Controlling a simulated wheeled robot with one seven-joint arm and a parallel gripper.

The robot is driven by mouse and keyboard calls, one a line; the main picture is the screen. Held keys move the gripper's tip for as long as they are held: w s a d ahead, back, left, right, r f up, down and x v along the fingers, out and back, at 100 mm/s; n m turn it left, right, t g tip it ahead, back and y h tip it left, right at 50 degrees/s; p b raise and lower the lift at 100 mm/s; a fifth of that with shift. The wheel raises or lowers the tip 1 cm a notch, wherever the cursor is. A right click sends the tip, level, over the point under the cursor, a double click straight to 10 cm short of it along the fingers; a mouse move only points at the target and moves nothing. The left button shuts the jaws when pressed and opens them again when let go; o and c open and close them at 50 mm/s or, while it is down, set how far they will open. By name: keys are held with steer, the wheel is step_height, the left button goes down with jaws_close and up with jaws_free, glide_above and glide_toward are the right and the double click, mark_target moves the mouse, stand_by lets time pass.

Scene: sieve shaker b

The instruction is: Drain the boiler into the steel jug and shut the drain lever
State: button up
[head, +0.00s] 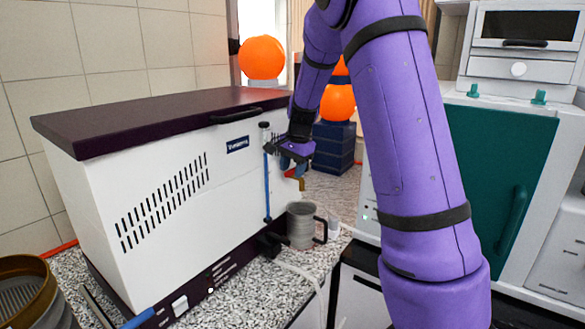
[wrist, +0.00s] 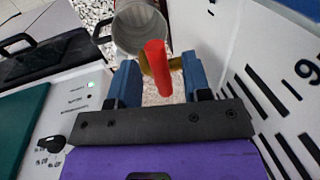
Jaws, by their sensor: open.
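The boiler (head: 150,200) is a white box with a dark purple lid, left of centre in the head view. A blue sight tube (head: 267,185) runs down its end. The drain lever (wrist: 157,68) is red on a brass tap; in the head view, the tap (head: 301,184) shows just below my gripper (head: 294,152). In the wrist view, my gripper (wrist: 160,84) is open, its blue fingers on either side of the lever; I cannot tell whether they touch it. The steel jug (head: 300,226) stands upright on the counter below the tap. Its open mouth shows in the wrist view (wrist: 140,28). No stream is visible.
The speckled counter (head: 255,285) ends at an edge right of the jug. A small clear cup (head: 333,228) stands beside the jug. A teal-doored appliance (head: 490,165) is at right, and a brass sieve (head: 28,285) at lower left. Dark blue boxes (head: 333,146) stand behind.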

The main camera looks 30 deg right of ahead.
jaws_close()
steer(key=shift+s+n, duration=0.1)
steer(key=shift+n, duration=0.2)
steer(key=shift+s+d+n+g+y, duration=0.2)
steer(key=shift+s+d+n, duration=0.1)
steer(key=shift+n, duration=1.1)
steer(key=shift+s+d+n+g+y, duration=0.2)
steer(key=shift+d+n, duration=0.1)
steer(key=shift+n, duration=1.1)
steer(key=shift+s+d+n+g+y, duration=0.1)
steer(key=shift+s+d+n+y, duration=0.15)
steer(key=shift+n, duration=1.15)
jaws_free()
